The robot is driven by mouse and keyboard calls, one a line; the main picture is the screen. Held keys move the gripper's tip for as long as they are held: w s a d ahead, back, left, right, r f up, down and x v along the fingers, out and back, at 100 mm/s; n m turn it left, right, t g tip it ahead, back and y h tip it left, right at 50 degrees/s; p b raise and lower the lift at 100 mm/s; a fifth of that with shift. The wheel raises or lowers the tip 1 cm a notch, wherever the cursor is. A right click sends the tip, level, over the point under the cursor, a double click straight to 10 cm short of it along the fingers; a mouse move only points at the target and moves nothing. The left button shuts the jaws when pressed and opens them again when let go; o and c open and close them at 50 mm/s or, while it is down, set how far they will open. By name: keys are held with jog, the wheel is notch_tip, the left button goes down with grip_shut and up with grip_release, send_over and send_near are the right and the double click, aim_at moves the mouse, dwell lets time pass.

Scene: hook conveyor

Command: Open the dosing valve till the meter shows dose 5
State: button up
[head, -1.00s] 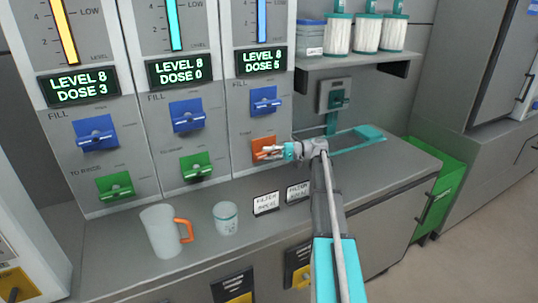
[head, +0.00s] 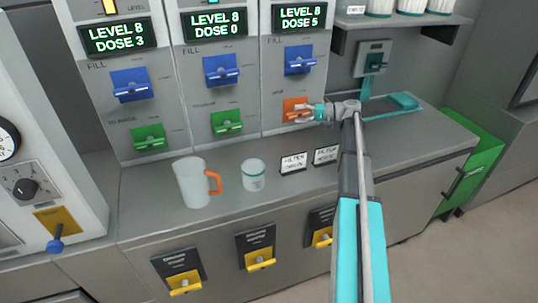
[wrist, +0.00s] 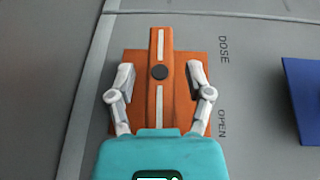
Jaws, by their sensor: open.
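The orange dosing valve (head: 290,104) is on the right dispenser column, below a blue fill valve (head: 299,60). In the wrist view its orange bar handle (wrist: 160,42) with white stripes runs up and down the picture, parallel to the DOSE and OPEN lettering (wrist: 222,85). My gripper (head: 302,114) is at this valve. In the wrist view its fingers (wrist: 160,78) are open, one on each side of the bar, with a gap on both sides. The meter (head: 300,17) above this column reads LEVEL 8, DOSE 5.
The other columns' meters read DOSE 3 (head: 118,36) and DOSE 0 (head: 215,23), above green valves (head: 149,137). A pitcher (head: 190,184) with an orange handle, a cup (head: 253,175) and two label cards (head: 292,163) stand on the counter (head: 235,203) below.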

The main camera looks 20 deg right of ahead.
jog(key=shift+r+p, duration=0.2)
jog(key=shift+p, duration=0.1)
jog(key=n+g+h+p, duration=0.1)
jog(key=h+p, duration=0.3)
jog(key=p, duration=0.2)
jog(key=shift+r, duration=0.1)
jog(key=h+p, duration=0.2)
jog(key=p, duration=0.1)
jog(key=n+h+p, duration=0.1)
jog(key=h+p, duration=0.2)
jog(key=shift+a+n, duration=0.15)
jog(key=shift+n, duration=0.15)
jog(key=shift+d+r+g+p, duration=0.2)
jog(key=shift+r+g+p, duration=0.05)
jog(key=shift+g+p, duration=0.1)
jog(key=p+v, duration=1)
jog(key=v, duration=0.3)
jog(key=s+a+f+g+h+b, duration=0.1)
jog(key=s+a+f+h+b, duration=0.1)
jog(key=s+a, duration=0.4)
jog(key=s+a+f+g+h+b, duration=0.2)
jog(key=s+a+f, duration=0.2)
jog(key=a, duration=0.8)
jog(key=s+a+f+n+g+h+b, duration=0.1)
jog(key=s+a+f, duration=0.3)
jog(key=s+a, duration=0.4)
jog(key=shift+s+a+h+b, duration=0.3)
jog(key=shift+a+h+b, duration=0.15)
jog(key=shift+a, duration=0.45)
